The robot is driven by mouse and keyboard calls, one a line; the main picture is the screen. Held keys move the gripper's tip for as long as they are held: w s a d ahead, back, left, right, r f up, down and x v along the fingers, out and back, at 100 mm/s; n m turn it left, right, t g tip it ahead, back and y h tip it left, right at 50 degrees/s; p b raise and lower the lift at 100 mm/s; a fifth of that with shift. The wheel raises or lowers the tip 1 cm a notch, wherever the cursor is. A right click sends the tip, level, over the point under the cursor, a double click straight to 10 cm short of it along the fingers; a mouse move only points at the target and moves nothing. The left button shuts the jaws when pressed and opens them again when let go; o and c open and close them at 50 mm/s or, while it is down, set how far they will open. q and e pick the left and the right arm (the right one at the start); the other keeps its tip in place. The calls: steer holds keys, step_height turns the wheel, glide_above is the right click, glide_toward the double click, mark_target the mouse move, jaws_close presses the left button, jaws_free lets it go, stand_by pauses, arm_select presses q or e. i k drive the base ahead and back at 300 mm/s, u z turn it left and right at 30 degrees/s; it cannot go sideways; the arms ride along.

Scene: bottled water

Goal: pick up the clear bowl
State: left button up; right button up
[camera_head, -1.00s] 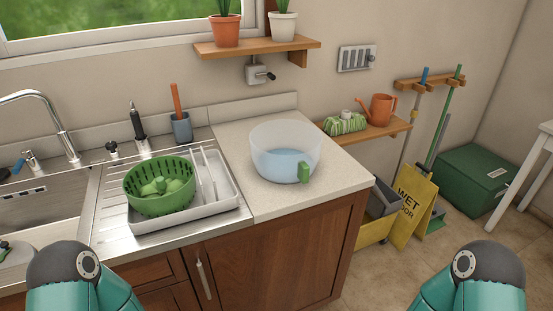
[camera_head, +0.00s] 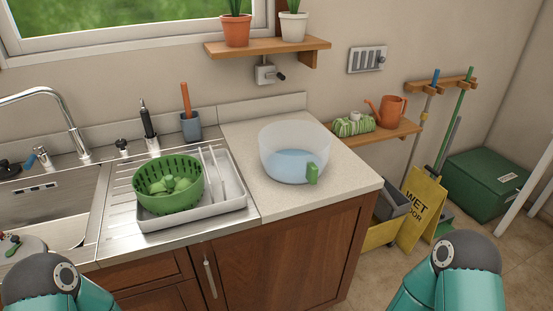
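The clear bowl (camera_head: 295,147) stands upright on the light countertop to the right of the sink. It is see-through, holds bluish water, and has a green piece (camera_head: 312,173) at its front right side. Two teal and grey parts of my own arms show at the bottom left and bottom right corners, well apart from the bowl. Neither of my grippers shows in this view.
A white dish tray (camera_head: 190,218) with a green colander (camera_head: 168,184) stands left of the bowl on the drainboard. The countertop (camera_head: 338,185) around the bowl is clear. A shelf with two pots (camera_head: 236,29) hangs above; a yellow wet-floor sign (camera_head: 421,207) stands at right.

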mark_target(293, 152)
steer(key=z, duration=1.65)
steer(key=i, duration=0.1)
steer(key=u, duration=2.65)
steer(key=i, duration=0.2)
steer(key=u, duration=1.75)
steer(key=k, duration=2.2)
steer(key=z, duration=1.1)
steer(key=i, duration=1)
steer(key=z, duration=0.05)
